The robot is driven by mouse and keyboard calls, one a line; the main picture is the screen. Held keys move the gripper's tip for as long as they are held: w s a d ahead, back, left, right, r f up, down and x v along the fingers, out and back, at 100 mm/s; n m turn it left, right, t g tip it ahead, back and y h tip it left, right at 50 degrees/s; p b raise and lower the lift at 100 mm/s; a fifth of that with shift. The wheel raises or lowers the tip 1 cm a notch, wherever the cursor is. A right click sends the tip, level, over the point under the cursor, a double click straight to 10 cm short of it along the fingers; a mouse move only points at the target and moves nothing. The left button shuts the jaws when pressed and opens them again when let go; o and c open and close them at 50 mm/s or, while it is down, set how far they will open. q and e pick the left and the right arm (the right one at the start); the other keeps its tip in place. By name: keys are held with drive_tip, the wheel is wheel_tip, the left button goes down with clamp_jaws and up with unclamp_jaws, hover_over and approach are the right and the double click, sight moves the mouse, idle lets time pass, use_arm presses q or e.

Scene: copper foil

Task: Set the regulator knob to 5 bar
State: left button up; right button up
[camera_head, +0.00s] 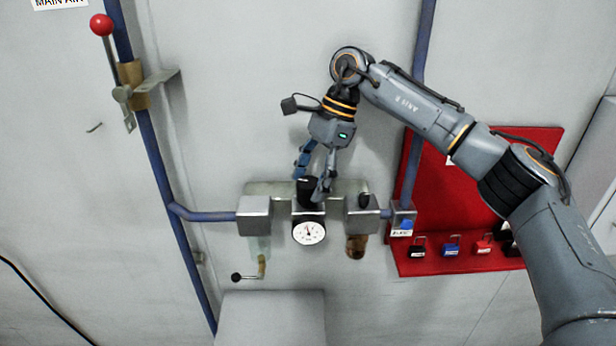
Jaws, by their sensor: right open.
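The black regulator knob (306,188) sits on top of the middle block of the air unit on the wall. The white round gauge (309,233) is on the front of that block; its dark needle shows, but the scale is too small to read. My right gripper (312,188) points down at the knob, its fingers apart, one left of and above the knob, the other at its right side and partly in front of it. I cannot tell whether the fingers touch the knob. My left gripper is not in view.
Blue pipes (165,185) run on the left and right. A lever valve with a red ball (101,25) is at the upper left. A red board (470,190) with several padlocks stands right, behind my arm. A grey box (270,318) is below the unit.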

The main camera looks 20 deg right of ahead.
drive_tip(key=shift+a+f, duration=0.2)
drive_tip(key=shift+f, duration=0.3)
drive_tip(key=c, duration=1.1)
drive_tip(key=shift+c, duration=0.2)
